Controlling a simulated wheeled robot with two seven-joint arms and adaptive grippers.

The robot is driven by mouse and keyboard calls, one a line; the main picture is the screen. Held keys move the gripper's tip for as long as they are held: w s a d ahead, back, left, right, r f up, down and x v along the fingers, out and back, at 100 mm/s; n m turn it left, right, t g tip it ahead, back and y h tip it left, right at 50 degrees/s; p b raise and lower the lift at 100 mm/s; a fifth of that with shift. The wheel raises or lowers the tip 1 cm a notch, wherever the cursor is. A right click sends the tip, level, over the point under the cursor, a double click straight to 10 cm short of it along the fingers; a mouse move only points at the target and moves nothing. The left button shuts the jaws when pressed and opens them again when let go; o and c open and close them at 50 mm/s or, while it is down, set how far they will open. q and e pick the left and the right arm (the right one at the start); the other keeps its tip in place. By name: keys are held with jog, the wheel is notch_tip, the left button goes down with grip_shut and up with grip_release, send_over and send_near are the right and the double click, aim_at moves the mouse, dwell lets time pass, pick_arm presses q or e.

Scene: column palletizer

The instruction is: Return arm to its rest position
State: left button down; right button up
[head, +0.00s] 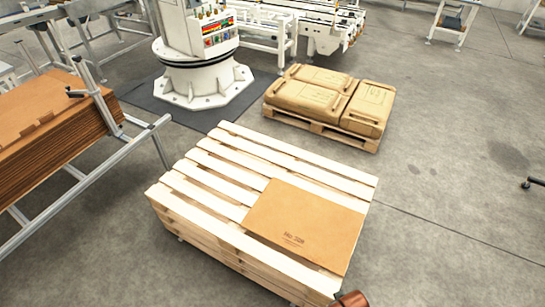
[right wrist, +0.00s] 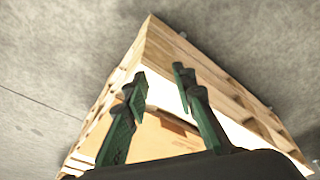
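My right gripper (right wrist: 160,76) shows in the right wrist view. Its two green fingers are apart with nothing between them. Beyond them are a corner of the wooden pallet stack (right wrist: 152,42) and a brown cardboard sheet (right wrist: 160,139). In the head view the pallet stack (head: 185,187) stands in the middle, and the flat cardboard sheet (head: 305,222) lies on its near right part. I cannot tell the gap between the fingers and the stack. My left gripper is not in the head view.
A low pallet with tan sacks (head: 310,92) stands behind the stack. A white machine pedestal (head: 205,80) is at the back. A metal rack with stacked brown cardboard (head: 45,140) stands left. The grey floor (head: 450,240) on the right is mostly clear.

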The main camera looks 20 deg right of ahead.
jog(key=s+f, duration=0.4)
jog(key=f, duration=1)
jog(key=s+f+n+g, duration=0.1)
jog(key=s+f+g, duration=0.1)
jog(key=s+f, duration=1.6)
jog(key=shift+s+a+f, duration=0.2)
jog(key=shift+s+a, duration=0.25)
jog(key=shift+s, duration=0.75)
jog(key=shift+s, duration=0.15)
